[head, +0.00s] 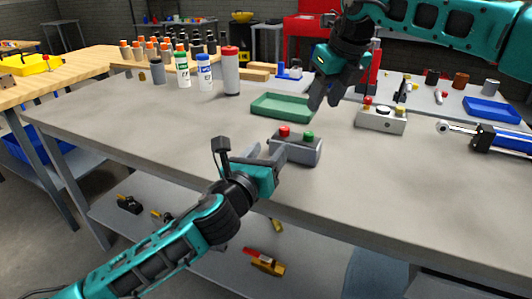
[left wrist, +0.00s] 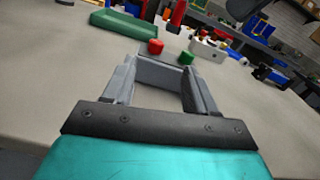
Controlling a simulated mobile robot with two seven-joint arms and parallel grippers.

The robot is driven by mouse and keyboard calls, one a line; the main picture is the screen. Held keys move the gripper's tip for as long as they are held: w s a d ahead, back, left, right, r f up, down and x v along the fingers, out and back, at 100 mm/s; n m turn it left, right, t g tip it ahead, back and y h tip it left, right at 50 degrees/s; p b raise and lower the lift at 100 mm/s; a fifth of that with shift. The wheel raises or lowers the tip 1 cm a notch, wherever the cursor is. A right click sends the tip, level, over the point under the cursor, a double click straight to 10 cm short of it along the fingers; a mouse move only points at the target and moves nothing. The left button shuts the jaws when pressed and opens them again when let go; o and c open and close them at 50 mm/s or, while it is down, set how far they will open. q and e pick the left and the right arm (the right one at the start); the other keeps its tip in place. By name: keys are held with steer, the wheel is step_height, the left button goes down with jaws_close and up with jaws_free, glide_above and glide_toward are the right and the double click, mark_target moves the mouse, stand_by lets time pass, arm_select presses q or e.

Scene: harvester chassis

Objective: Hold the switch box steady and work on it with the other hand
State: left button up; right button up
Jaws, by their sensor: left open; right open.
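The switch box (head: 302,153) is a small grey box with a red button (head: 284,131) and a green button (head: 308,135) on top. It stands upright near the front edge of the grey table. My left gripper (head: 272,153) is open at its near left side. In the left wrist view the switch box (left wrist: 160,72) shows between the fingertips, its buttons beyond them; whether a finger touches it I cannot tell. My right gripper (head: 325,96) is open and empty, above the table behind and slightly right of the box.
A green tray (head: 283,106) lies behind the switch box. A pale box with several knobs (head: 382,121) stands to its right, and a blue cylinder tool (head: 498,139) lies farther right. Bottles and a grey-red canister (head: 231,72) stand at the back left. The table's left part is clear.

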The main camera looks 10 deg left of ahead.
mark_target(286, 127)
arm_select(q)
steer(key=shift+w+a+f+m, duration=0.15)
steer(key=shift+w+m, duration=0.15)
steer(key=shift+m, duration=0.5)
steer(key=shift+w, duration=0.25)
steer(key=x, duration=1.2)
steer(key=shift+w, duration=0.2)
jaws_close()
steer(key=shift+f, duration=0.1)
stand_by(1.0)
